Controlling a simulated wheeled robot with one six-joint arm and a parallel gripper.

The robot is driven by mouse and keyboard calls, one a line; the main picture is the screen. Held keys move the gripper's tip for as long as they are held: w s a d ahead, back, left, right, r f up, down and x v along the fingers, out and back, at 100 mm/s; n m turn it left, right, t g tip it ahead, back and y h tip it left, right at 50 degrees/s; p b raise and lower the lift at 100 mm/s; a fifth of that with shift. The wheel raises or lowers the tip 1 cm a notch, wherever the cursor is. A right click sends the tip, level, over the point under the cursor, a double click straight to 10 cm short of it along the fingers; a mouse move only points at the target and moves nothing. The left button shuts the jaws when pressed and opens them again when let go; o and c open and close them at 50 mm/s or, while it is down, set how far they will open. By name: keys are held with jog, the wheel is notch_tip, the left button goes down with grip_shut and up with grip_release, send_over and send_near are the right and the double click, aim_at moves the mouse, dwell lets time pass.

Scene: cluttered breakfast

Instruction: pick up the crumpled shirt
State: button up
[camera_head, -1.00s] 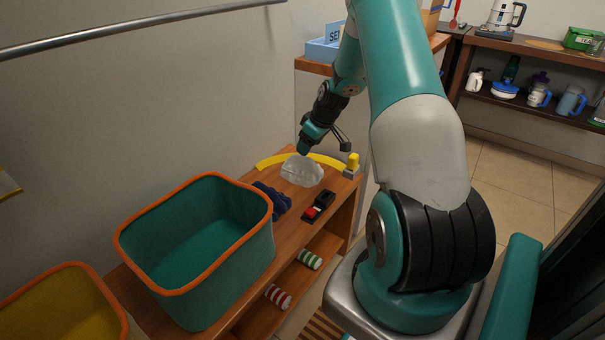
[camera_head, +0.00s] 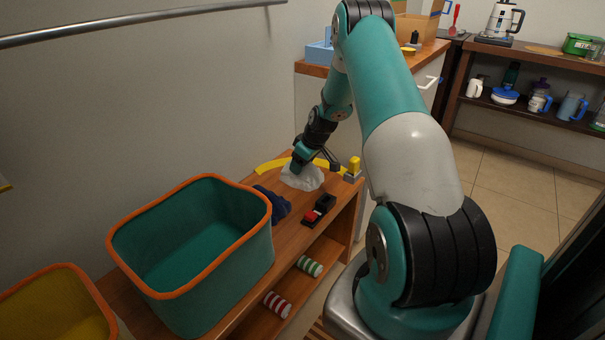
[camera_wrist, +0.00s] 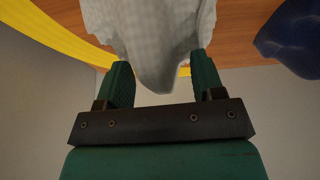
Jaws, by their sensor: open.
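The crumpled shirt is a white cloth heap (camera_head: 303,178) on the wooden shelf top, below my gripper in the head view. In the wrist view the white cloth (camera_wrist: 155,35) fills the top middle, and its lower tip hangs between the two green fingers. My gripper (camera_wrist: 162,78) is open, with one finger on each side of that tip. In the head view my gripper (camera_head: 298,168) is low at the cloth's back edge. I cannot tell whether the fingers touch the cloth.
A dark blue cloth (camera_head: 274,203) lies beside the shirt, towards the teal bin with the orange rim (camera_head: 272,213). A yellow curved strip (camera_head: 268,167) runs behind the shirt. A red and black object (camera_head: 318,212) and a yellow-topped object (camera_head: 353,168) stand to the right.

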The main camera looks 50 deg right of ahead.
jog(key=shift+f, duration=0.1)
jog(key=c, duration=1)
jog(key=shift+c, duration=0.2)
notch_tip(320, 180, up, 20)
jog(key=p, duration=0.5)
dwell(0.8)
